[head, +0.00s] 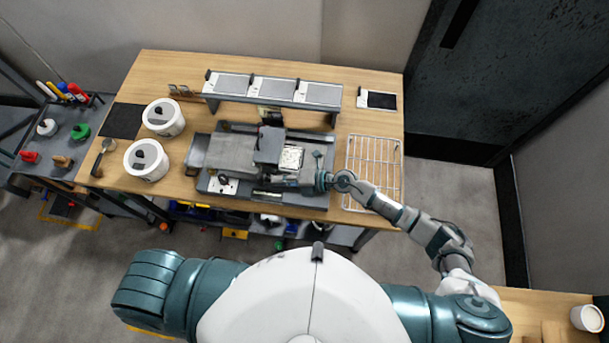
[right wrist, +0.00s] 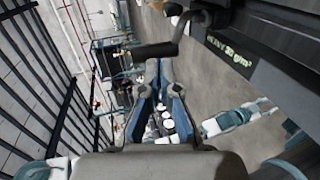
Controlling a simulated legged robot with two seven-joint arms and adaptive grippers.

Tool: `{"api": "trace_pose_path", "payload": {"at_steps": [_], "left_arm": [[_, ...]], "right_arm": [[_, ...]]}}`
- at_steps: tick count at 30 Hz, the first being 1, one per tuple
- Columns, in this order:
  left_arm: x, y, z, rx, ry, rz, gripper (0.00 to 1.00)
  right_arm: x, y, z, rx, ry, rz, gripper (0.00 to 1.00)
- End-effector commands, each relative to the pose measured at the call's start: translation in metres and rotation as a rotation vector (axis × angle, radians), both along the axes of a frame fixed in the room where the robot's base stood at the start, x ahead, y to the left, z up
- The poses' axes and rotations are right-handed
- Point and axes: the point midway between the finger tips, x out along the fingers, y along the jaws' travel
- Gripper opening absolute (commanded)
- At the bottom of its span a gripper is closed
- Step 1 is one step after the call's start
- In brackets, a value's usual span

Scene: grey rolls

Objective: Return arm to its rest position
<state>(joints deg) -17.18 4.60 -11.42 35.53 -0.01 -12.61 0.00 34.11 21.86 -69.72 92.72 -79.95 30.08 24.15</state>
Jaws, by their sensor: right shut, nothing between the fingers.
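My right arm reaches from the lower right to the front of the grey machine (head: 232,152) on the wooden table. My right gripper (head: 288,181) is at the machine's front edge, small and partly hard to make out. In the right wrist view its two fingers (right wrist: 158,70) come together with nothing held between them. A black handle on a bent crank (right wrist: 155,50) shows close beyond the fingertips; I cannot tell whether they touch it. My left gripper is out of view; only the left shoulder side shows.
A wire rack (head: 373,172) lies right of the machine, under my right forearm. Two white tubs (head: 163,118) stand at the left. A grey raised shelf (head: 272,90) stands behind the machine. A dark labelled plate (right wrist: 245,65) is close on the right in the wrist view.

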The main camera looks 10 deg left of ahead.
Motion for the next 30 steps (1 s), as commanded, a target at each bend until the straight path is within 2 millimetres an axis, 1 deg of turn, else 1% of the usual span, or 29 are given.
{"api": "trace_pose_path", "payload": {"at_steps": [3,6,20,23,25,26,27,29,30], "left_arm": [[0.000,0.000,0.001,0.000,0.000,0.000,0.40],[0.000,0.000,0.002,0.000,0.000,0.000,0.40],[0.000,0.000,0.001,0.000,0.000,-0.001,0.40],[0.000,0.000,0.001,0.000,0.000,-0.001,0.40],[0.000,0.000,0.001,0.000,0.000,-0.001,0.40],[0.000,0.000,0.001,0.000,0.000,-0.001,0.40],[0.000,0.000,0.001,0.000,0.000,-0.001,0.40],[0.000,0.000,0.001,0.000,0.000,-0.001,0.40],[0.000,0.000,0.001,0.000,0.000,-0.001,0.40]], "right_arm": [[0.000,-0.010,0.000,-0.001,0.001,-0.001,0.00],[0.000,-0.013,0.000,0.000,0.001,0.000,0.00],[0.000,-0.013,0.000,0.000,0.000,0.000,0.00],[0.000,-0.010,0.006,0.027,0.008,-0.018,0.00],[0.002,-0.003,0.023,0.104,0.032,-0.073,0.00],[0.005,0.000,0.035,0.157,0.048,-0.115,0.00],[0.011,0.002,0.055,0.246,0.081,-0.193,0.00],[0.028,-0.004,0.088,0.402,0.155,-0.357,0.00],[0.042,-0.018,0.107,0.505,0.219,-0.492,0.00]]}}
